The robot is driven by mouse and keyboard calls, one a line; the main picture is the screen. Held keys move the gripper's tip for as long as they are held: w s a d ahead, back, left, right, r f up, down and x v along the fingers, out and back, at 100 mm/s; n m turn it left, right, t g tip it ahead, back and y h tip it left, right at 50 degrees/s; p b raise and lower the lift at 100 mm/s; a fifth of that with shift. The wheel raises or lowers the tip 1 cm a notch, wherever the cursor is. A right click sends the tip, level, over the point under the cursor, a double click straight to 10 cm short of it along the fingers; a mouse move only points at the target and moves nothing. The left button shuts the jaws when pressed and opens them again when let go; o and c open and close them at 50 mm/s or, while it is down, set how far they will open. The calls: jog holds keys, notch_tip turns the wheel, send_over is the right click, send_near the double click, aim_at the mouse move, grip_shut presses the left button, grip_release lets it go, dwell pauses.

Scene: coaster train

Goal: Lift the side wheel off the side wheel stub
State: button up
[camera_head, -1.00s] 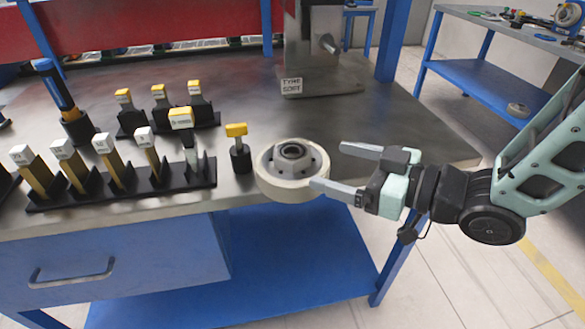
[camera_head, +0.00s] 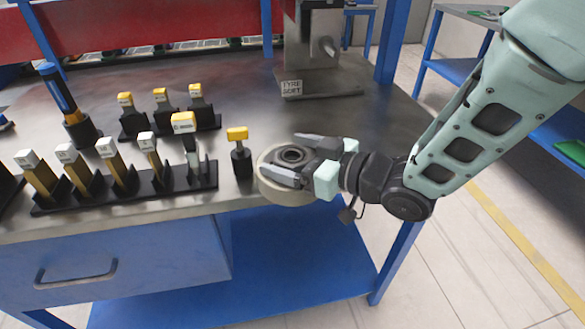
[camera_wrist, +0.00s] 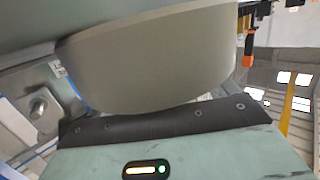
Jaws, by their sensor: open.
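A pale beige wheel (camera_head: 285,197) with a dark round hub (camera_head: 291,155) lies flat at the front right edge of the bench. Whether a stub is under it or inside its hub is hidden. My gripper (camera_head: 293,157) reaches in from the right and is open. Its fingers lie apart over the wheel, one on the far side of the hub and one on the near side. I cannot tell whether they touch the wheel. In the wrist view the wheel (camera_wrist: 165,60) fills the upper middle, close in front of the dark palm; the fingertips do not show there.
Left of the wheel stands a small yellow-topped tool (camera_head: 239,150), close by. Further left are racks of labelled tools (camera_head: 120,178). The bench (camera_head: 385,115) is clear right of the post.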

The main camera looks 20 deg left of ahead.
jog(key=c, duration=1.8)
jog(key=shift+a+r, duration=0.1)
jog(key=shift+r, duration=0.15)
grip_shut()
jog(key=shift+r, duration=0.1)
